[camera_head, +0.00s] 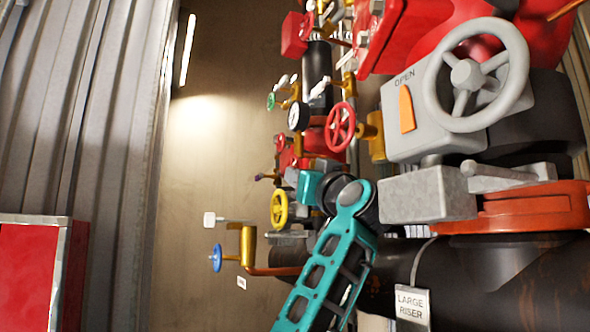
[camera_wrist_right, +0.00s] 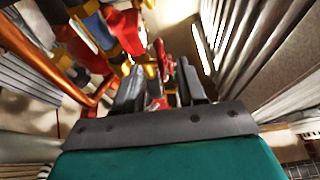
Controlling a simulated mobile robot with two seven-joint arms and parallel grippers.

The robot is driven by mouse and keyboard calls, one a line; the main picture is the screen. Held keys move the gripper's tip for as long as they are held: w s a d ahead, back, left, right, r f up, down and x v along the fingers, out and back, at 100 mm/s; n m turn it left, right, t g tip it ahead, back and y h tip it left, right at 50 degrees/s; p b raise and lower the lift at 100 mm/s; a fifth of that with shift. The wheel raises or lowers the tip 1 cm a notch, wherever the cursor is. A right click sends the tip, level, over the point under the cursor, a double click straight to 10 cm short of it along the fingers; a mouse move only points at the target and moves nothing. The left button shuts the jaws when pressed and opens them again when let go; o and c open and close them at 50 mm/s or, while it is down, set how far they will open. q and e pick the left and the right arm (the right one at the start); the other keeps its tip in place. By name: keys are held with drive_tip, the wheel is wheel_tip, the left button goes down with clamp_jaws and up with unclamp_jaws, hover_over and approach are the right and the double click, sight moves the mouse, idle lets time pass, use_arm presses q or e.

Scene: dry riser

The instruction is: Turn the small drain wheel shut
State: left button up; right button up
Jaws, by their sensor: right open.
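Several small handwheels show in the head view, and no readable label tells which is the drain wheel. A blue wheel (camera_head: 215,257) sits on a brass fitting (camera_head: 247,246) with a copper pipe at lower left. A yellow wheel (camera_head: 279,210) is above and right of it, beside my teal arm. A red wheel (camera_head: 340,127) and a small green wheel (camera_head: 271,101) are higher up. My right gripper (camera_wrist_right: 160,78) is open in the right wrist view, with blurred red and brass parts beyond its fingers. I see no wheel clearly between them. My left gripper is not in view.
A large grey handwheel (camera_head: 476,75) on a grey box marked OPEN fills the upper right. A black pipe with a LARGE RISER tag (camera_head: 412,304) runs below it. A red cabinet (camera_head: 30,275) stands at lower left. Bare wall (camera_head: 205,165) lies left of the fittings.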

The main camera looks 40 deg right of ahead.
drive_tip(key=p+x, duration=0.1)
drive_tip(key=x, duration=0.6)
drive_tip(key=shift+w+p, duration=0.25)
drive_tip(key=shift+p, duration=0.15)
drive_tip(key=shift+c, duration=0.2)
clamp_jaws()
drive_tip(key=shift+f, duration=0.1)
